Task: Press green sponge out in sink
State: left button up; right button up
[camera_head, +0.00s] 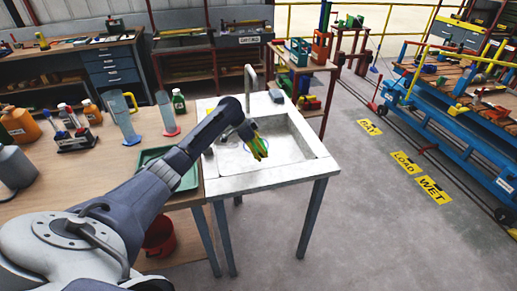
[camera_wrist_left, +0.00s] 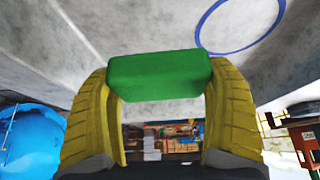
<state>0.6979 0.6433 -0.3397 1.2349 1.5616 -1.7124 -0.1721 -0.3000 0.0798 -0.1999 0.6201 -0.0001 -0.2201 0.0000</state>
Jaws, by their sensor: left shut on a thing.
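The green sponge (camera_wrist_left: 160,76) is held between the two yellow fingers of my left gripper (camera_wrist_left: 160,110) in the left wrist view. The fingers are shut on its two ends. In the head view my left gripper (camera_head: 257,148) hangs over the basin of the pale sink (camera_head: 310,142), and the sponge is mostly hidden among the fingers there. A blue ring (camera_wrist_left: 240,25) shows on the grey sink surface beyond the sponge in the wrist view. I cannot tell whether the sponge touches the basin. My right gripper is not in view.
A curved tap (camera_head: 250,82) stands at the sink's back edge, near a small grey block (camera_head: 277,96). A green tray (camera_head: 188,180) lies on the wooden table left of the sink, partly behind my arm. Several bottles stand farther left. A red bucket (camera_head: 160,240) is below.

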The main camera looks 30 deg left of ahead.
aim_at(261, 163)
pick_arm(q)
jog(key=shift+f, duration=0.15)
jog(key=shift+f, duration=2.75)
jog(key=shift+f, duration=0.65)
jog(key=shift+r, duration=3.55)
jog(key=shift+r, duration=0.15)
